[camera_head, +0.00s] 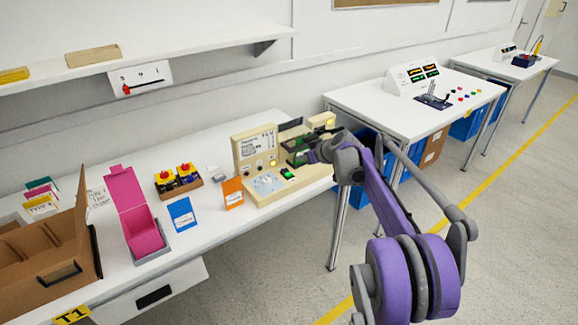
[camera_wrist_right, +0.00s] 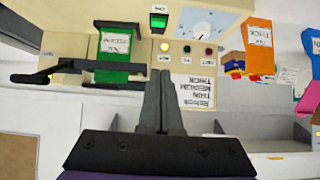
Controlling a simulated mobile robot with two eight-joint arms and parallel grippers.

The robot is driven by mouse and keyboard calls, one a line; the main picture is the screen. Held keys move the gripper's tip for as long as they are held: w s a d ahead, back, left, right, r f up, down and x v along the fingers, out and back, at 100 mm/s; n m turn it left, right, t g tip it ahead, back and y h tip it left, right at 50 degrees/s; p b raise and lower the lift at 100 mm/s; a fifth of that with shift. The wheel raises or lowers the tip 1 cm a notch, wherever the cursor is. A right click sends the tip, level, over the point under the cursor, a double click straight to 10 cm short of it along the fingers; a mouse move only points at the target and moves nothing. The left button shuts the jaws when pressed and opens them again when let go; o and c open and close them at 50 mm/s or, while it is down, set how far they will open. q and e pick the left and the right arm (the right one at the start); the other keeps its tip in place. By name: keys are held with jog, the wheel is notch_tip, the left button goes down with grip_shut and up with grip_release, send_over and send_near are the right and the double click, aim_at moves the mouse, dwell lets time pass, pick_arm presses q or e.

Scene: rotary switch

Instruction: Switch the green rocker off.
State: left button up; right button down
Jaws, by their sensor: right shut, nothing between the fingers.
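The green rocker (camera_head: 288,172) sits on the sloped front of a beige machine (camera_head: 254,150), beside a white dial (camera_head: 265,183). In the right wrist view the rocker (camera_wrist_right: 158,20) is bright green in a dark frame, next to the dial (camera_wrist_right: 203,22). My right gripper (camera_head: 306,156) is at the machine's right part, behind and right of the rocker in the head view. In the right wrist view its fingers (camera_wrist_right: 166,72) are together and empty, pointing toward the panel, apart from the rocker in the picture. My left gripper is not in view.
A green labelled piece (camera_wrist_right: 115,48) stands by black bars close to my right fingers. A yellow lamp (camera_wrist_right: 165,46) glows on the panel. An orange packet (camera_head: 232,193), a blue packet (camera_head: 182,214) and a pink box (camera_head: 135,222) stand left of the machine.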

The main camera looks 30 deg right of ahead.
jog(key=shift+w+d, duration=0.1)
jog(key=shift+d, duration=0.25)
send_over(289, 174)
jog(key=f, duration=0.5)
jog(key=shift+s+a+f, duration=0.1)
jog(key=shift+s+f, duration=0.25)
jog(key=shift+f, duration=0.05)
jog(key=f, duration=0.3)
jog(key=shift+w+f, duration=0.15)
jog(key=shift+w, duration=0.15)
jog(key=shift+f, duration=0.45)
